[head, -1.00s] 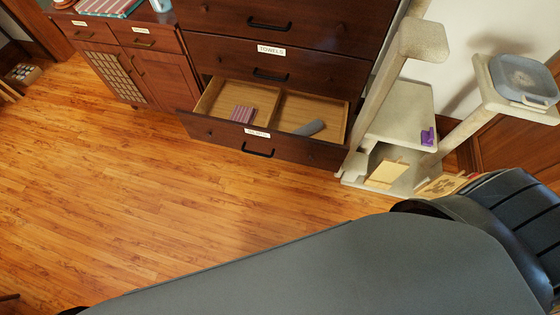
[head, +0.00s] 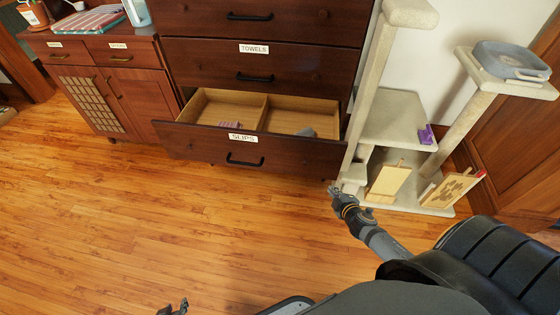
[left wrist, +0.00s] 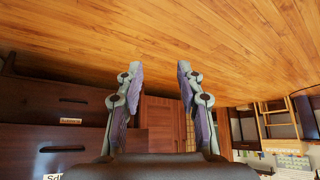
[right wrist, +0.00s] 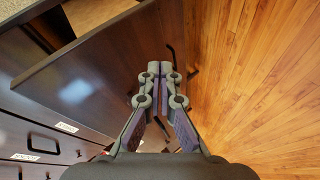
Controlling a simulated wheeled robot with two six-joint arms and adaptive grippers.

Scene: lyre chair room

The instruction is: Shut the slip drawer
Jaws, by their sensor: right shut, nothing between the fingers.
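The slip drawer, labelled SLIPS, stands pulled open low in the dark wooden dresser; its front panel (head: 200,143) faces me in the head view. Its inside has two compartments, with a pinkish striped item (head: 229,124) at left and a grey item (head: 306,132) at right. The drawer panel (right wrist: 90,75) also fills the upper left of the right wrist view. My right gripper (head: 335,191) is shut and empty, low near the drawer's right end; contact cannot be told. It also shows in the right wrist view (right wrist: 161,70). My left gripper (left wrist: 159,68) is open and empty, at the head view's bottom edge (head: 172,307).
The drawer labelled TOWELS (head: 210,60) above is shut. A beige cat tree (head: 395,125) stands close at the right, with boards leaning at its base. A low cabinet (head: 100,85) stands at the left. The wooden floor (head: 130,210) in front is clear.

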